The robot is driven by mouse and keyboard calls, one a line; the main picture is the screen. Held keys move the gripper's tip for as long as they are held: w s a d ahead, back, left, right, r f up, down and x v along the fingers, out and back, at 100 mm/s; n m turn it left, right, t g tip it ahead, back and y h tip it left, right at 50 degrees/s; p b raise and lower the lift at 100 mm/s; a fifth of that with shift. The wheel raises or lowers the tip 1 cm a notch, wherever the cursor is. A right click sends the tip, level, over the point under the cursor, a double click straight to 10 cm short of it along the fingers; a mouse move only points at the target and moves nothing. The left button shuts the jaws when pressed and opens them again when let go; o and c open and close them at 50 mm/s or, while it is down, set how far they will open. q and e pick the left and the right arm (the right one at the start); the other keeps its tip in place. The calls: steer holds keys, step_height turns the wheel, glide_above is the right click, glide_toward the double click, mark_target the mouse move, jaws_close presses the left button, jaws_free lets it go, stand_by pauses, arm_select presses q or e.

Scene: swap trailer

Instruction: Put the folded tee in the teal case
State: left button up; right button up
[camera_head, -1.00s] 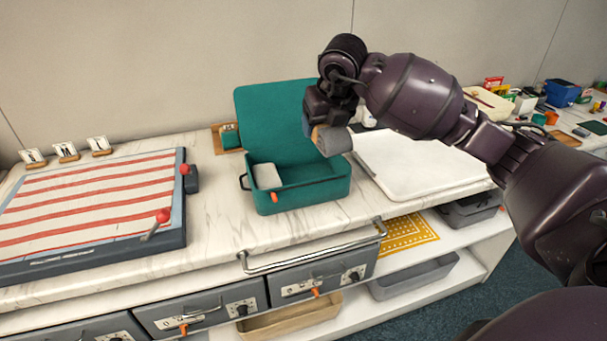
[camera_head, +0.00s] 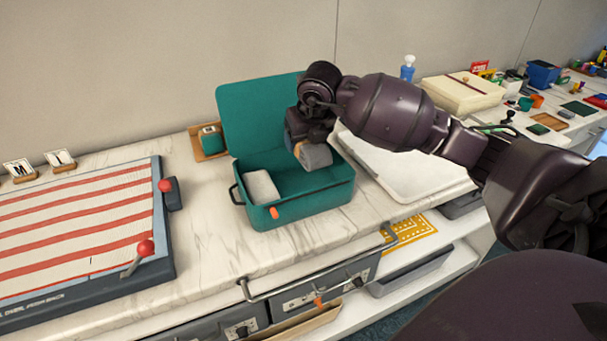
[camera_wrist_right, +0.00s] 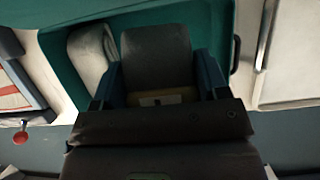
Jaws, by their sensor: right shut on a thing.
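The teal case (camera_head: 315,190) stands open on the marble counter, its lid (camera_head: 258,115) raised at the back. A pale folded cloth (camera_head: 262,187) lies in its left end; it also shows in the right wrist view (camera_wrist_right: 88,55). My right gripper (camera_head: 306,146) is shut on a grey folded bundle, likely the folded tee (camera_head: 317,156), and holds it over the right part of the case. In the right wrist view, the grey tee (camera_wrist_right: 157,55) sits between the two blue fingers, with the case's interior beyond it. My left gripper is not in view.
A striped board (camera_head: 75,235) with red-knobbed levers fills the counter at left. A white tray (camera_head: 410,175) lies close to the case's right side. A metal rail (camera_head: 320,265) runs along the front edge above grey drawers.

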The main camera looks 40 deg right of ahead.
glide_above(303, 180)
steer(key=s, duration=0.1)
steer(key=f, duration=0.4)
steer(key=shift+s+a+f, duration=0.1)
steer(key=shift+a+f, duration=0.1)
steer(key=shift+f, duration=0.05)
step_height(303, 180, down, 6)
steer(key=shift+r+b, duration=0.1)
steer(key=shift+b, duration=0.6)
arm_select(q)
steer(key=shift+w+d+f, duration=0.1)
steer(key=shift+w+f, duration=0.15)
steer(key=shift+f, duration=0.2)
arm_select(e)
steer(key=shift+r, duration=0.1)
steer(key=o, duration=1)
steer(key=shift+c, duration=0.2)
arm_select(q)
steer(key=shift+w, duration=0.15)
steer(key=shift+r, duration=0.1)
